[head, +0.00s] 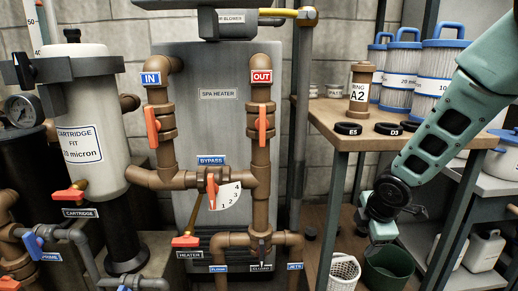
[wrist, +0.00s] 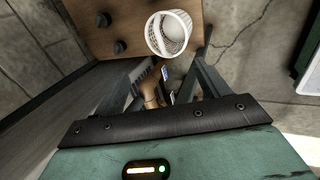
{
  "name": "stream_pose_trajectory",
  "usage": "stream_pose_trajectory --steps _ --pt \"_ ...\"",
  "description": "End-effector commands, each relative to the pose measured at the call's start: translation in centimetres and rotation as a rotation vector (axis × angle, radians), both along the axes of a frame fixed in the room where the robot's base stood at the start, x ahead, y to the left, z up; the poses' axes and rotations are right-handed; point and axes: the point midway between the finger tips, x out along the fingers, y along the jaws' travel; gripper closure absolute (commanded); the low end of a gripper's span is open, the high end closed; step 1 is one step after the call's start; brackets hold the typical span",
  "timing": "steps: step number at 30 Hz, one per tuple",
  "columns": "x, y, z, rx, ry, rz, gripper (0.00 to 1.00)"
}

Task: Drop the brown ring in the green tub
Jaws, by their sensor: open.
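A brown cylindrical piece (head: 360,82) stands upright on the wooden table in the head view, with a white label reading "A2"; no other clear brown ring shows. The green tub (head: 388,268) is low at the bottom right, under the table. My gripper (head: 382,232) hangs just above the tub, mostly dark and small in this view. In the wrist view my gripper (wrist: 168,88) has its two fingers apart. A brown thing with a blue-and-white label (wrist: 151,90) shows between the fingers; I cannot tell whether it is a held part or a pipe beyond. The tub is not clearly visible there.
A white basket (head: 343,272) stands left of the tub and also shows in the wrist view (wrist: 168,50). Black rings (head: 348,128) lie on the table (head: 330,112) near blue-topped filters (head: 402,70). Brown heater pipes (head: 260,190) rise at the left. A table leg is close to my arm.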

Motion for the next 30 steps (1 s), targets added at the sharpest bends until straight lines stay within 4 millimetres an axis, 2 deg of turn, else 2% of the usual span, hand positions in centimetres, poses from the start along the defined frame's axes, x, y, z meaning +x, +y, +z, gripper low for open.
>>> stream_pose_trajectory --steps 1,3,6,9,12,18,21,26,30 --pt "-2.5 2.6 1.6 0.055 0.025 -0.084 0.26" --pt "-6.3 5.6 3.2 0.124 0.079 -0.222 0.26" --pt "-12.1 8.8 4.9 0.196 0.161 -0.398 0.26" --pt "-17.3 10.9 6.1 0.235 0.235 -0.543 0.26" --pt "-22.0 12.1 7.0 0.250 0.299 -0.667 0.26" --pt "-30.5 13.0 8.0 0.244 0.399 -0.881 0.26" --pt "-30.3 13.0 10.8 0.245 0.401 -0.890 0.26" --pt "-30.2 13.0 14.2 0.245 0.400 -0.888 0.26" --pt "-30.1 13.0 17.9 0.246 0.400 -0.887 0.26"
